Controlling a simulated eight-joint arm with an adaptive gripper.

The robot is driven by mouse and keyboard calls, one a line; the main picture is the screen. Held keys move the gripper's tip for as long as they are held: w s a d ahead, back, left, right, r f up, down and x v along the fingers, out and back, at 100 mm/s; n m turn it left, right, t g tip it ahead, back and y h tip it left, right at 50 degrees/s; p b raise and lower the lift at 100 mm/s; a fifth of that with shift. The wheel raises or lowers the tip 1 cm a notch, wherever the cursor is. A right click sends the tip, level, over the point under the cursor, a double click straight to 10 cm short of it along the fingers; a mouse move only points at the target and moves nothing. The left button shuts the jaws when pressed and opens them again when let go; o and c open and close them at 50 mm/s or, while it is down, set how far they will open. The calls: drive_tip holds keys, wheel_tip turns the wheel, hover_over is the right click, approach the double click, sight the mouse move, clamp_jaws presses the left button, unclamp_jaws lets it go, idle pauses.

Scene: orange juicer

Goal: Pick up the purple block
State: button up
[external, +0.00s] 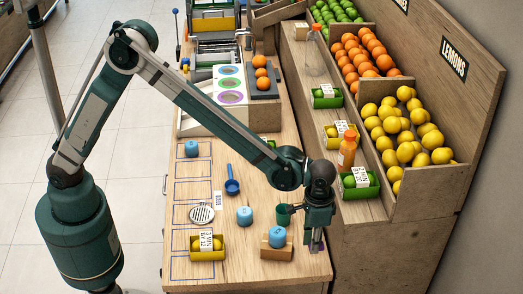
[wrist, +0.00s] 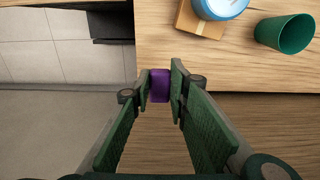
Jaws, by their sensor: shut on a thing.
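The purple block (wrist: 159,86) sits between the two fingertips of my gripper (wrist: 160,88) in the wrist view, and the fingers are shut on it. In the external view, my gripper (external: 315,246) points down at the near right corner of the wooden table. The block is small and mostly hidden by the fingers there. I cannot tell whether it touches a surface.
A green cup (wrist: 285,34) and a blue-topped can (wrist: 220,7) on a wooden piece (wrist: 200,22) are close by. A shelf with fruit baskets and an orange bottle (external: 347,152) borders the table's right.

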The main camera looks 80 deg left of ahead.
drive_tip(key=shift+r, duration=0.65)
